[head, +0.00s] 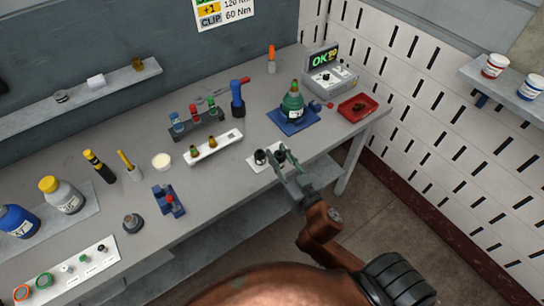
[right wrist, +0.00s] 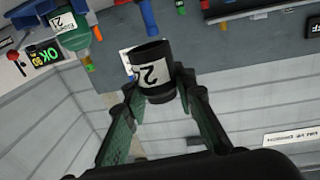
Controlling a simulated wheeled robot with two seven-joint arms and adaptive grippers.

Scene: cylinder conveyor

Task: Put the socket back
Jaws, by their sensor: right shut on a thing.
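My right gripper (head: 284,158) is shut on a black socket (head: 279,154) above or at a small white plate (head: 256,166) near the table's front edge. In the right wrist view the same socket (right wrist: 154,76) is a black cylinder with a white label showing a "2", between the two fingertips of the gripper (right wrist: 158,88). Another black socket (head: 260,157) stands on the white plate, just left of the held one. I cannot tell whether the held socket touches the plate. My left gripper is not in view.
A green bottle (head: 292,104) on a blue mat (head: 288,127) and a red tray (head: 358,108) stand behind and to the right. A white holder (head: 213,148) with brass-coloured pieces is on the left. A blue tool (head: 237,98) stands farther back. Bare table lies between them.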

